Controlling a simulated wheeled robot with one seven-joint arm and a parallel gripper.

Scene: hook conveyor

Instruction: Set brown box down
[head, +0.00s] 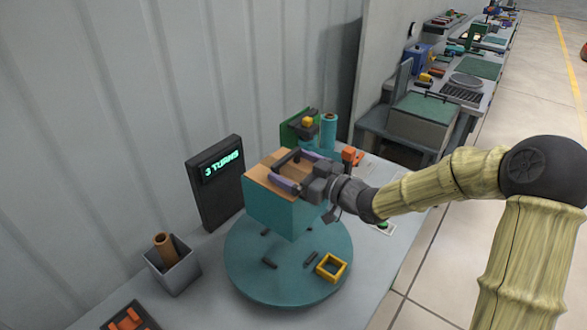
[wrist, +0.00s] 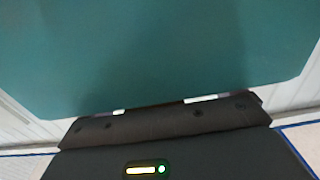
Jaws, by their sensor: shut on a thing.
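The box (head: 280,213) has teal sides and a brown top. My gripper (head: 287,167) is shut on it from above at the brown top, its fingers lying across a dark bar there. The box looks upright, over the back half of a round teal turntable (head: 287,290). I cannot tell whether its underside touches the turntable. Short dark blocks and a yellow square frame (head: 331,267) are on the turntable in front of the box. In the wrist view a teal face (wrist: 165,55) fills the upper part, above the dark gripper body; the fingertips are hidden there.
A black display (head: 217,183) reading "3 TURNS" stands left of the box. A grey bin (head: 172,268) holds a brown tube. A teal cylinder (head: 328,131) and a green-and-black device stand behind. A corrugated wall runs along the left; open floor lies to the right.

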